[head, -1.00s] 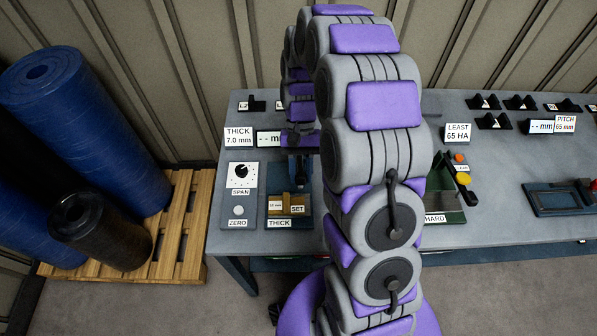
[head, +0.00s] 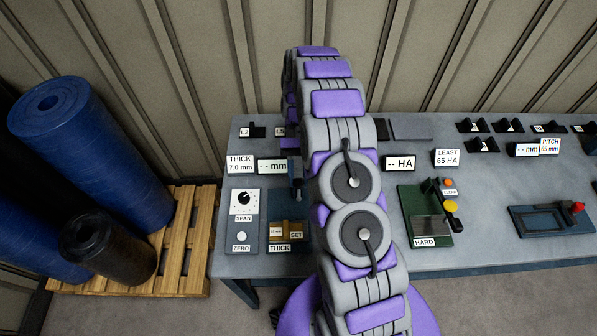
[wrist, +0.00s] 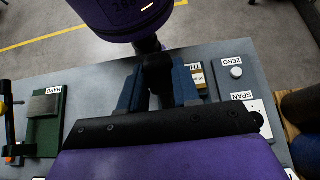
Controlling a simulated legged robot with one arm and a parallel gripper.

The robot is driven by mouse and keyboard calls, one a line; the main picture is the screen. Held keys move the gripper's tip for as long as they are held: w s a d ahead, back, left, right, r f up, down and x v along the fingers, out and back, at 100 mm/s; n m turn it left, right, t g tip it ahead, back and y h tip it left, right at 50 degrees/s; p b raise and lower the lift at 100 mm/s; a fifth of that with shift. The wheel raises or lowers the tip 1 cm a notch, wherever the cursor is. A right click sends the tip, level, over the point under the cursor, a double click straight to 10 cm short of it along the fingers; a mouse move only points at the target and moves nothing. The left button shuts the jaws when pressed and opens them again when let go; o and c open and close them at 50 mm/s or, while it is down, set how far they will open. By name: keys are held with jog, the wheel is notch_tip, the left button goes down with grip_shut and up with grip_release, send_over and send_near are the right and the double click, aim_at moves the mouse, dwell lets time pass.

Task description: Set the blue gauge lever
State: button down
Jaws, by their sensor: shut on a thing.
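The blue thickness gauge (head: 287,208) stands at the left of the bench, with a brass block, a SET tag and a THICK label. Part of it shows in the wrist view (wrist: 199,76). My gripper (wrist: 157,88) has two blue fingers, closed about a dark piece (wrist: 157,70), which looks like the gauge lever's grip. In the head view my arm hides most of the gripper; a dark blue part (head: 294,168) shows behind the gauge. The lever's lower part and exact angle are hidden. The gauge display (head: 272,166) reads "-- mm".
A SPAN dial (head: 244,200) and ZERO button (head: 241,236) sit left of the gauge. A green hardness tester (head: 425,215) with a yellow knob stands right of my arm. Blue rolls (head: 85,145) stand on a pallet (head: 183,250) at left.

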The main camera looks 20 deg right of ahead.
jog(key=shift+w+d+r+g+p, duration=0.15)
jog(key=shift+w+p, duration=0.2)
jog(key=shift+p, duration=0.3)
jog(key=shift+w+d+r+g+p, duration=0.15)
jog(key=shift+w+p, duration=0.15)
jog(key=shift+p, duration=0.3)
jog(key=shift+w+a+f, duration=0.1)
jog(key=c, duration=0.8)
grip_release()
